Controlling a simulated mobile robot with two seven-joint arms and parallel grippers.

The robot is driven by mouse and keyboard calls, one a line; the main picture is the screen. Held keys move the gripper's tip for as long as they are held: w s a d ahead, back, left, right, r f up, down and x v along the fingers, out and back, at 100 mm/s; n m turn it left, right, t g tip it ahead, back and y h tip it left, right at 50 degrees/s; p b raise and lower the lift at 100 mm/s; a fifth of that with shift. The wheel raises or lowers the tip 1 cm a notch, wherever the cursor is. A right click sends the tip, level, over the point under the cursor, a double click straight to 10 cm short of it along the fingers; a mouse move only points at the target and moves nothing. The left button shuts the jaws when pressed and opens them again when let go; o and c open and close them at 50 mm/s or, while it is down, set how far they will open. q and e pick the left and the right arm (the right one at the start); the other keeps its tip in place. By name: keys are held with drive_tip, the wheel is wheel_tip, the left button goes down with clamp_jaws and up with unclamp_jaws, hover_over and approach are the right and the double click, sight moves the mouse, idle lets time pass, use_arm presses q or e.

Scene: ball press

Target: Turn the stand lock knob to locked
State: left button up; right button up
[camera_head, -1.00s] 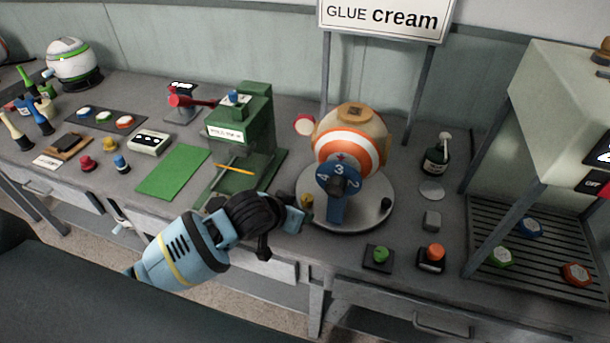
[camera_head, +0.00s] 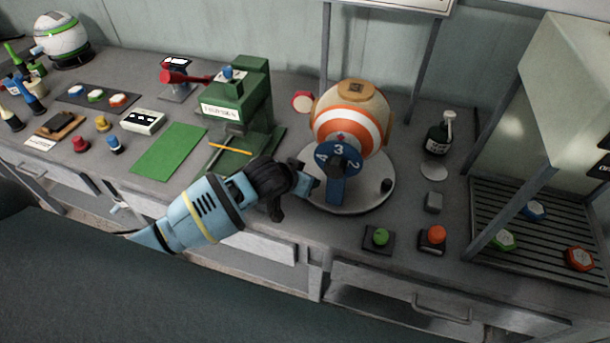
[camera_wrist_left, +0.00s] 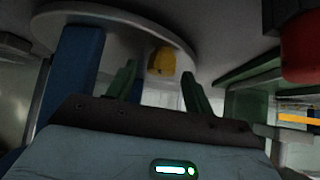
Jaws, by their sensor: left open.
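The ball stand has a round white base (camera_head: 360,200) and a blue upright (camera_head: 337,190) carrying a numbered dial (camera_head: 338,160). The striped orange and white ball (camera_head: 350,120) sits behind the dial. In the left wrist view, a small yellow knob (camera_wrist_left: 162,61) shows at the stand base; I take it as the lock knob. It lies between and just beyond my open left fingers (camera_wrist_left: 159,72); contact cannot be seen. In the head view my left gripper (camera_head: 306,184) is at the base's left front edge and hides this knob. Its lock setting is not readable.
A green press (camera_head: 240,105) and green mat (camera_head: 170,150) stand left of the gripper. A black knob (camera_head: 386,185) is on the base's right. Green (camera_head: 380,237) and orange (camera_head: 436,234) buttons sit at the front right. The red part (camera_wrist_left: 300,45) hangs close in the wrist view.

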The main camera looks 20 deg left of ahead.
use_arm(q)
drive_tip(key=shift+w+d+f, duration=0.1)
drive_tip(key=shift+w+f, duration=0.2)
drive_tip(key=shift+w, duration=0.05)
use_arm(e)
drive_tip(key=shift+w+a, duration=0.1)
drive_tip(key=shift+r, duration=0.1)
use_arm(q)
drive_tip(key=c, duration=1)
use_arm(e)
drive_tip(key=shift+f, duration=0.2)
